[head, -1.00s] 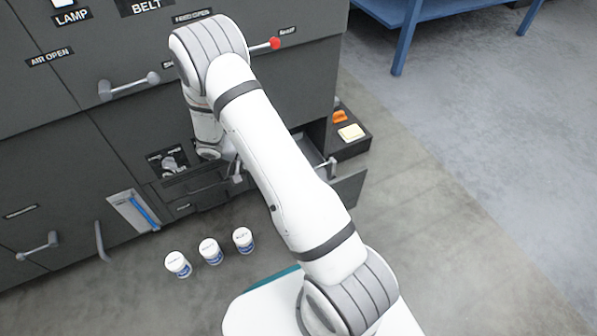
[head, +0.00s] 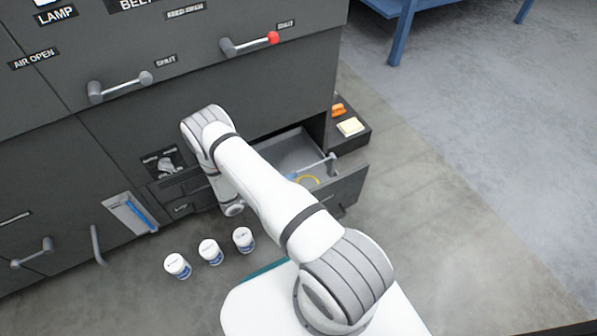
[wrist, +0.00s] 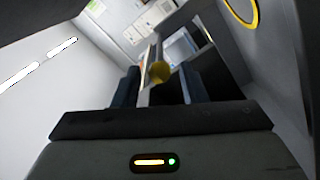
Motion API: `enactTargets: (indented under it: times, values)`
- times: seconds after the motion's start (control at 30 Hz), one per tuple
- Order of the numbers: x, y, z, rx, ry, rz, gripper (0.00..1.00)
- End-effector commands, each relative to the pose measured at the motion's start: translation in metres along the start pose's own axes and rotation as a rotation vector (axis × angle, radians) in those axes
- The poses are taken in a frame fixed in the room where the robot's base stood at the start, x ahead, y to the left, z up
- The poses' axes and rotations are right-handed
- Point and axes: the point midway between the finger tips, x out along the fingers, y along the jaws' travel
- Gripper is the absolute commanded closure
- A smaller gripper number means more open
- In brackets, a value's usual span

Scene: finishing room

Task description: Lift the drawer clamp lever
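The open drawer (head: 345,192) stands out from the dark cabinet at the lower middle of the head view. In the wrist view, a lever with a yellow knob (wrist: 159,72) appears between the two dark fingers of my gripper (wrist: 158,88). It looks like the clamp lever. The fingers stand apart, with a gap on each side of the knob, and do not appear closed on it. In the head view my arm hides the gripper and the lever.
Three white jars (head: 210,251) stand on the floor left of my base. A dark box (head: 357,134) with orange and cream items stands right of the cabinet.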

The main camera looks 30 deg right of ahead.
Motion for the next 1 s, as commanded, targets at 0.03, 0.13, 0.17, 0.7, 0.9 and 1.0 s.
enactTargets:
  times: [0.03, 0.13, 0.17, 0.7, 0.9, 1.0]
  values:
    - [0.009, -0.002, 0.002, -0.001, -0.003, 0.002, 0.61]
    - [0.024, -0.002, 0.002, -0.001, -0.001, 0.000, 0.61]
    - [0.028, -0.002, 0.002, 0.000, 0.000, -0.001, 0.61]
    - [0.044, 0.000, 0.000, -0.002, 0.004, -0.004, 0.66]
    - [0.044, 0.000, -0.001, -0.001, 0.005, -0.004, 0.83]
    - [0.044, -0.001, -0.001, -0.001, 0.005, -0.004, 0.91]
